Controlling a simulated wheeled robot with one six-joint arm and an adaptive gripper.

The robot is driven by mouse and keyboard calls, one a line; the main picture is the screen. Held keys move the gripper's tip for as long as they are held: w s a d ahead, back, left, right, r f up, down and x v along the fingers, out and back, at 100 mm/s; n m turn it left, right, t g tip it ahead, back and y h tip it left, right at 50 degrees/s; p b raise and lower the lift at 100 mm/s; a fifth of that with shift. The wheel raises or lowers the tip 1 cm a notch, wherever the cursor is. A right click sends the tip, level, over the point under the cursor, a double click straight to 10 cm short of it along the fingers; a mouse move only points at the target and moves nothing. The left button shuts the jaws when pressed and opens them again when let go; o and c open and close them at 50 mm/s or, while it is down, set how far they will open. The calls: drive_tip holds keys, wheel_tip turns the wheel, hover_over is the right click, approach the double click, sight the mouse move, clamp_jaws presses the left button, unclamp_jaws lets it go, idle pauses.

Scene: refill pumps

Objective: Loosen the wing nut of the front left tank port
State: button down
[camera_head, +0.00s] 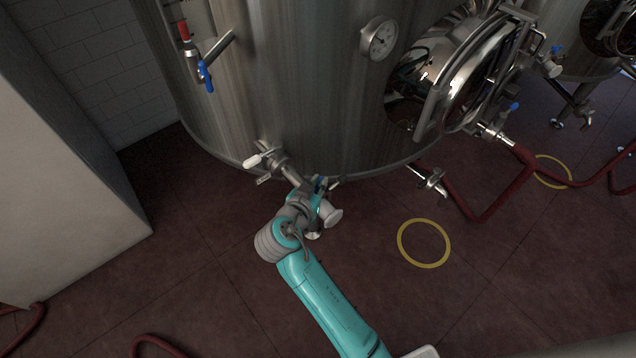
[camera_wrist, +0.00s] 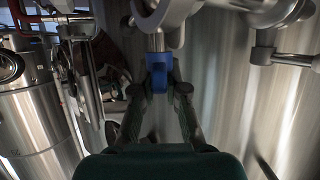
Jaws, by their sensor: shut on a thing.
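The big steel tank (camera_head: 290,90) fills the middle of the head view. Its front left port (camera_head: 290,172) is a metal pipe sticking out low on the tank wall, with a white-handled fitting (camera_head: 255,160) beside it. In the head view a small blue bit shows at the port's end, and my arm hides most of the gripper.
A yellow ring (camera_head: 424,243) marks the red floor. A pale block (camera_head: 60,170) stands at left. The floor between block and tank is clear.

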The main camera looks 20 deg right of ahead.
drive_tip(key=n+t+y, duration=0.2)
drive_tip(key=n+y, duration=0.1)
drive_tip(key=shift+s+d, duration=0.1)
drive_tip(key=n+t+y, duration=0.1)
drive_tip(key=n+y, duration=0.8)
drive_tip(key=y, duration=0.1)
drive_tip(key=shift+n+y, duration=0.3)
drive_tip(key=shift+y, duration=0.1)
drive_tip(key=n+g+y, duration=0.5)
drive_tip(key=n+y, duration=0.1)
drive_tip(key=n, duration=0.1)
drive_tip(key=shift+y, duration=0.3)
drive_tip(key=n+g+y, duration=0.1)
drive_tip(key=n+g, duration=0.3)
drive_tip(key=shift+y, duration=0.4)
drive_tip(key=shift+n+g, duration=0.8)
drive_tip(key=shift+g, duration=0.3)
drive_tip(key=shift+f, duration=0.15)
